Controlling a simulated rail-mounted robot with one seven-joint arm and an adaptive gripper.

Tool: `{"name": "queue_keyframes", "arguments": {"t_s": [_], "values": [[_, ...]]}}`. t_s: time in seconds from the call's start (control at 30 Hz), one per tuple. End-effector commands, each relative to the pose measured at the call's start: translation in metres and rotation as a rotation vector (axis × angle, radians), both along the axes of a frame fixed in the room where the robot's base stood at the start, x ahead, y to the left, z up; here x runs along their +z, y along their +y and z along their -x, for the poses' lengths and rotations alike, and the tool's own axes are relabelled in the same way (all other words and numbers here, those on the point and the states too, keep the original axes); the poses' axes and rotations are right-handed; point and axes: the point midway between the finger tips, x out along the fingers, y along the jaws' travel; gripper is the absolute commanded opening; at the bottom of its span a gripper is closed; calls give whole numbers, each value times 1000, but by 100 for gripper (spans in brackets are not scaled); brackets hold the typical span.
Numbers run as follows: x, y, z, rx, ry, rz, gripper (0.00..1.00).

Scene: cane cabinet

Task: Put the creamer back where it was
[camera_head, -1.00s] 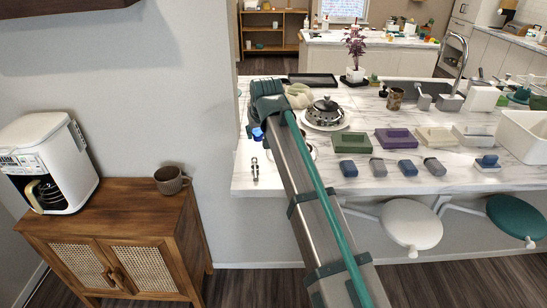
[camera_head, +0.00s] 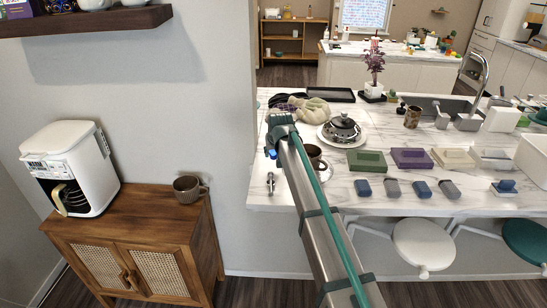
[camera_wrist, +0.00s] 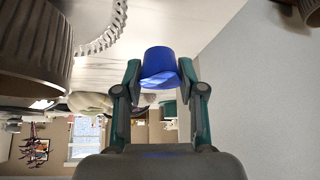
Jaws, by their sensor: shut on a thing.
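The creamer appears to be the small blue cup-like thing (camera_wrist: 160,66) between my fingertips in the wrist view. My gripper (camera_wrist: 160,82) is shut on it. In the head view my gripper (camera_head: 277,150) is over the left end of the marble counter (camera_head: 262,200), and only a bit of blue (camera_head: 272,154) shows beside it. A brown mug (camera_head: 314,153) stands on the counter just right of my gripper, partly behind my arm. A large ribbed brown cup (camera_wrist: 35,45) shows close at the left of the wrist view. Whether the blue thing touches the counter is unclear.
A small silver item (camera_head: 270,183) lies near the counter's front left edge. A pot on a plate (camera_head: 341,130) and several coloured boxes stand farther right. The wooden cane cabinet (camera_head: 150,230) holds a coffee machine (camera_head: 72,168) and a brown mug (camera_head: 187,188). The wall (camera_head: 225,110) borders the counter's left.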

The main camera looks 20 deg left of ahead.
Motion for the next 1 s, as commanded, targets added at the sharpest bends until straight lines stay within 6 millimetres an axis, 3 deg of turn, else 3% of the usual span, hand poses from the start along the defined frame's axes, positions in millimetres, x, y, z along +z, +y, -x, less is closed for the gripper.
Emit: {"name": "queue_keyframes", "arguments": {"t_s": [0.2, 0.43, 0.87, 0.9, 1.0], "values": [[-11, 5, -10, 0, 0, 0, 18], [-37, 4, -8, 0, 0, 0, 18], [-46, 4, -8, 0, -1, -1, 18], [-45, 4, -8, 0, -1, -1, 44], [-44, 4, -8, 0, -1, -1, 61]]}}
